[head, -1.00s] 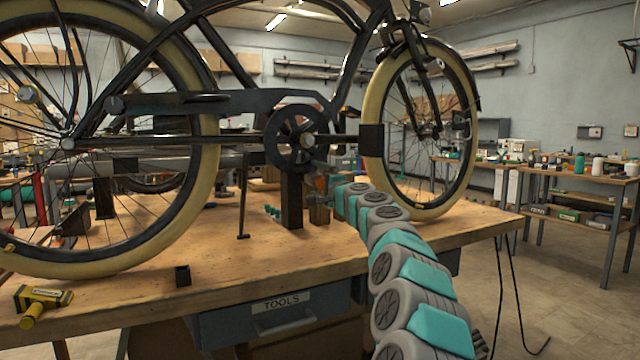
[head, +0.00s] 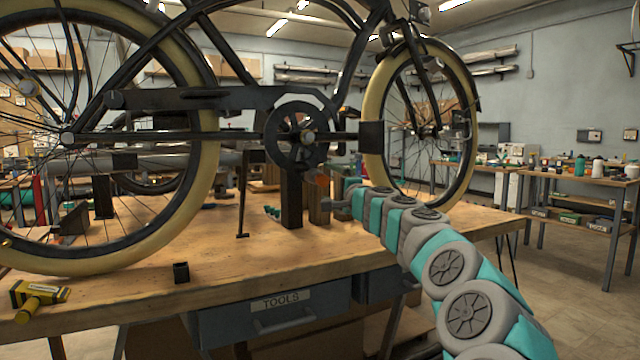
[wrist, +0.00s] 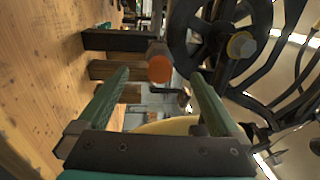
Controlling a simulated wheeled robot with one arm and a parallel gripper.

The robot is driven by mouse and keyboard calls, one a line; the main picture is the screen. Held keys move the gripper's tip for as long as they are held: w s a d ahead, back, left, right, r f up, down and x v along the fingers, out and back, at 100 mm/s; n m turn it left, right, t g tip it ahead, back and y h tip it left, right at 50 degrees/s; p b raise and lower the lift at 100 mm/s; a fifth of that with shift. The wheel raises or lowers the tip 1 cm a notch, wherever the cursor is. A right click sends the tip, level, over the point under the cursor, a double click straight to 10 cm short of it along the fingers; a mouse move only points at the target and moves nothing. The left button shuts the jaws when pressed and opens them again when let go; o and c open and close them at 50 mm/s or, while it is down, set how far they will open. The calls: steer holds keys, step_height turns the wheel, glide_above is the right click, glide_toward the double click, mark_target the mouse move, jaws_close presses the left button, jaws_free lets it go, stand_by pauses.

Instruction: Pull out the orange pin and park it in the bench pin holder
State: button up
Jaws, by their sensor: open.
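The orange pin (wrist: 159,69) shows its round end in the wrist view, with a grey collar behind it, close to the trike's crank. In the head view it is a small orange spot (head: 322,181) below the chainring. My gripper (wrist: 160,76) is open and empty, its two green fingers apart, with the pin's end appearing between the fingertips. How far ahead the pin lies is hard to tell. A small dark square cup (head: 181,272), likely the pin holder, stands at the bench's front edge.
The trike's chainring (head: 297,135) and crank are close above my gripper. A dark upright post (head: 291,198) and a brown block (head: 318,203) stand beside it on the bench. A yellow tool (head: 38,295) lies at the front left. The bench top between the post and the cup is mostly clear.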

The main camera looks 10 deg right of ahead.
steer(key=shift+s, duration=0.3)
steer(key=shift+c, duration=0.2)
steer(key=shift+f, duration=0.1)
steer(key=shift+c, duration=0.8)
steer(key=b, duration=0.3)
steer(key=shift+s+f, duration=0.2)
steer(key=shift+c, duration=1.2)
steer(key=b, duration=0.3)
steer(key=shift+s+d, duration=0.1)
steer(key=shift+s, duration=0.2)
steer(key=shift+d, duration=0.1)
steer(key=shift+s+r, duration=0.1)
steer(key=shift+r, duration=0.05)
